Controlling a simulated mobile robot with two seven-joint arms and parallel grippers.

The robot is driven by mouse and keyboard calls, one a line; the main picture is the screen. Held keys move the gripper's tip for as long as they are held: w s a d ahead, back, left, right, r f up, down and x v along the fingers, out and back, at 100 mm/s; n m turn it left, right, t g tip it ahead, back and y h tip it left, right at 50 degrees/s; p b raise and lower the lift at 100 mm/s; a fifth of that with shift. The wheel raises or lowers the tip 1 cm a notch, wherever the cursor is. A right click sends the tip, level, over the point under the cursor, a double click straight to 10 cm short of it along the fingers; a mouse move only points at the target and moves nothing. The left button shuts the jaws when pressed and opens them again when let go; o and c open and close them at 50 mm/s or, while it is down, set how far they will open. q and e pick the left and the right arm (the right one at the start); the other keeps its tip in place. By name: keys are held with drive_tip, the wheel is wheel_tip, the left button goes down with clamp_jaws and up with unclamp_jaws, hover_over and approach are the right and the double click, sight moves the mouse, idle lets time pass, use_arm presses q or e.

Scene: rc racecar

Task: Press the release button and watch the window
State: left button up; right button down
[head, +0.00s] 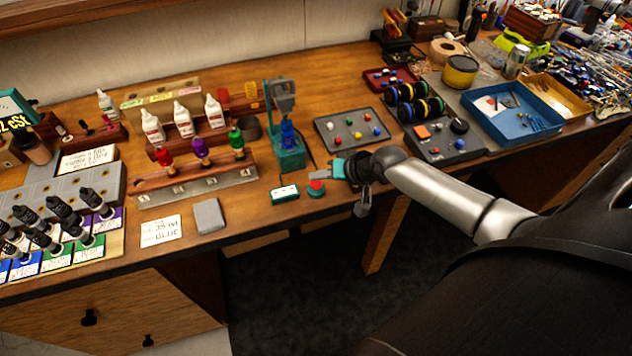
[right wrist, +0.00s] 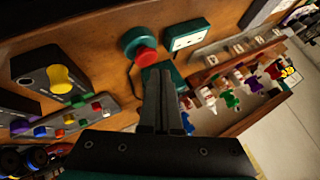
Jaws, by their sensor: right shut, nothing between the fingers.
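The red release button (head: 316,187) sits on a teal base near the front edge of the workbench. It also shows in the right wrist view (right wrist: 146,56), just beyond my fingertips. A small teal box with a white window (head: 284,193) lies to its left; it shows in the right wrist view (right wrist: 188,40) beside the button. Any marking in the window is too small to read. My right gripper (head: 338,170) is shut and empty, close to the button on its right side. Its fingers (right wrist: 158,75) show together; I cannot tell whether they touch the button. My left gripper is not in view.
A teal press (head: 284,150) stands behind the button. A grey tray of coloured knobs (head: 352,130) lies behind my right gripper. A grey block (head: 208,215) and a written card (head: 161,231) lie to the left.

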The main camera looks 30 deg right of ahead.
drive_tip(key=shift+f, duration=0.15)
drive_tip(key=shift+f, duration=0.25)
